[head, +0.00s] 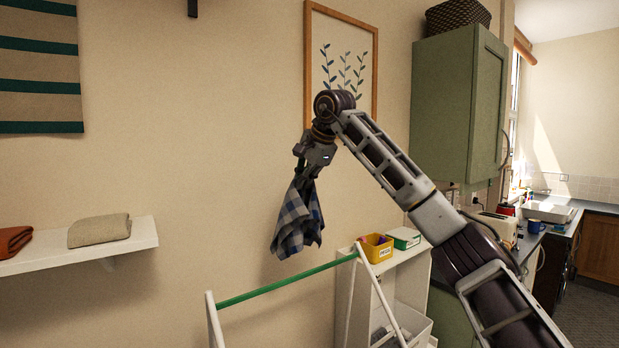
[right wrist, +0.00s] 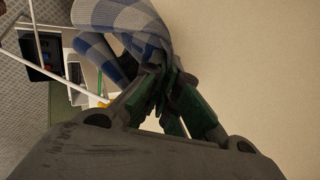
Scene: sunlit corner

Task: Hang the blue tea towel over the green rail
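The blue tea towel (head: 298,222) is blue-and-white checked and hangs bunched from my right gripper (head: 307,172) in the head view. The gripper is shut on its top, and the cloth hangs in the air with its lower edge apart from the rail. The green rail (head: 285,284) runs across the top of a white frame, below the towel in the picture. In the right wrist view the fingers (right wrist: 172,98) pinch the gathered towel (right wrist: 125,32). My left gripper is not in view.
A white shelf (head: 85,252) on the left wall holds a folded beige cloth (head: 99,230) and a rust-coloured one (head: 13,240). A white shelf unit right of the rail bears a yellow box (head: 376,248) and a green-and-white box (head: 404,238). A green cabinet (head: 455,105) hangs at right.

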